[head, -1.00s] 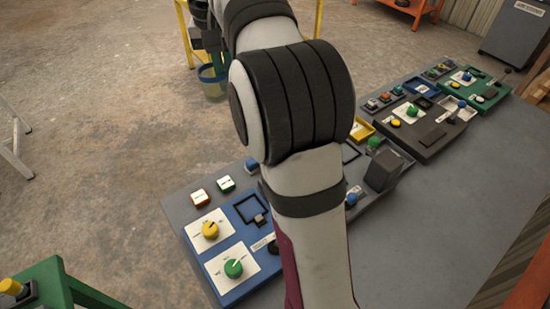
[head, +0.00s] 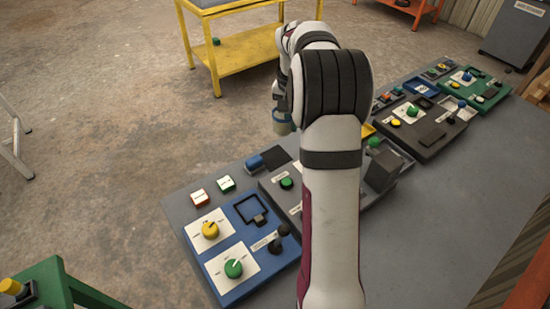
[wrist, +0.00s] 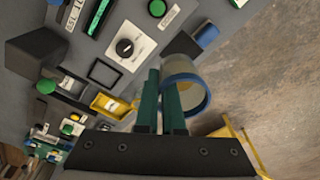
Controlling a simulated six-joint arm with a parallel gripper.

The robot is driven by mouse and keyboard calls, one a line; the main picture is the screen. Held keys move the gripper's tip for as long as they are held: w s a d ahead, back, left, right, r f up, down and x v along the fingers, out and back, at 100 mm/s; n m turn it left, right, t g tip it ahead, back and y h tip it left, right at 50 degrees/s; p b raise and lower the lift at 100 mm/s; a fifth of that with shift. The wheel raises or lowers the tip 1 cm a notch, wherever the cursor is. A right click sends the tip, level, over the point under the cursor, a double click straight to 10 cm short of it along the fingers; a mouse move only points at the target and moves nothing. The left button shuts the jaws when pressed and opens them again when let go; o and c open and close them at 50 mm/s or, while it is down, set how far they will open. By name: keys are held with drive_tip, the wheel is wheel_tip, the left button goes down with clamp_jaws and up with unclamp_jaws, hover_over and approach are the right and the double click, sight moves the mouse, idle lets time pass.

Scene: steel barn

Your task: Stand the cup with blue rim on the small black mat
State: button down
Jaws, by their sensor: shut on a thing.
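The cup with blue rim (head: 283,122) is in the air beyond the table's far edge in the head view, left of my arm. In the wrist view the cup (wrist: 198,97) shows its blue rim and pale inside. My gripper (wrist: 162,80), with green fingers, is shut on the cup's side; the exact contact is partly hidden. The small black mat (head: 276,156) lies at the table's far edge, beside a blue cylinder-like part. In the wrist view the mat (wrist: 183,46) shows just past the cup, partly covered by it. The cup is apart from the mat.
A blue control panel (head: 222,258) and a grey panel (head: 272,186) with knobs flank the mat's near side. A tall dark block (head: 382,171) stands right of my arm. A yellow bench (head: 252,56) stands on the floor beyond.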

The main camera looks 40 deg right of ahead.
drive_tip(key=s+d+f+m, duration=0.1)
drive_tip(key=d+f, duration=0.1)
drive_tip(key=s+d+f, duration=0.1)
drive_tip(key=d+f, duration=0.1)
drive_tip(key=s+d+f+m, duration=0.1)
drive_tip(key=s+d+f, duration=0.1)
drive_tip(key=shift+s+d+f+m, duration=0.1)
drive_tip(key=shift+d+f+m, duration=0.1)
drive_tip(key=shift+f+m, duration=0.1)
hover_over(281, 161)
drive_tip(key=f, duration=0.7)
drive_tip(key=shift+s+f, duration=0.1)
drive_tip(key=shift+s, duration=0.1)
drive_tip(key=shift+w+a+f, duration=0.1)
drive_tip(key=shift+w+f, duration=0.05)
drive_tip(key=shift+f, duration=1.95)
drive_tip(key=shift+f, duration=0.1)
drive_tip(key=c, duration=1)
unclamp_jaws()
drive_tip(key=shift+c, duration=0.2)
